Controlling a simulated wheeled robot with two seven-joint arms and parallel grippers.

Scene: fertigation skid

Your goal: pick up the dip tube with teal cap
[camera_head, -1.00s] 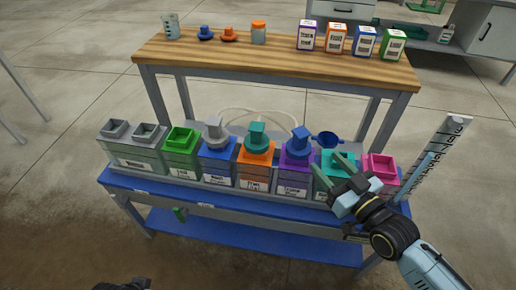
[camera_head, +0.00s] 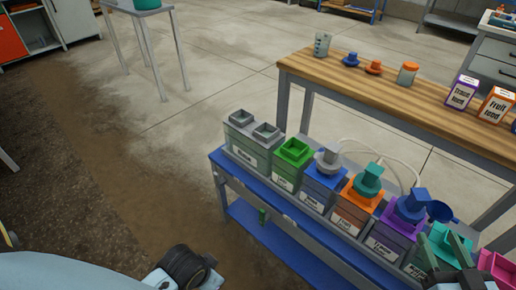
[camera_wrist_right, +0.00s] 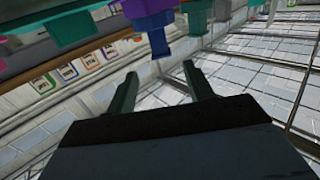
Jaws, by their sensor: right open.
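The dip tube with teal cap (camera_head: 369,180) stands upright in the orange-topped tank (camera_head: 352,206), in the middle of the tank row. Only its teal cap shows; its tube is hidden inside the tank. My right gripper (camera_head: 441,241) is open and empty, to the right of the cap and over the teal-topped tank near the row's right end. In the right wrist view the right gripper (camera_wrist_right: 159,70) shows two spread fingers with nothing between them. Parts of my left arm show at the bottom left, but its jaws do not.
A blue-capped dip tube (camera_head: 412,205) stands in the purple-topped tank, between the teal cap and my right gripper. A grey-capped one (camera_head: 328,160) stands on its other side. A blue scoop (camera_head: 440,211) is behind the row. A wooden bench (camera_head: 385,98) holds cups and boxes.

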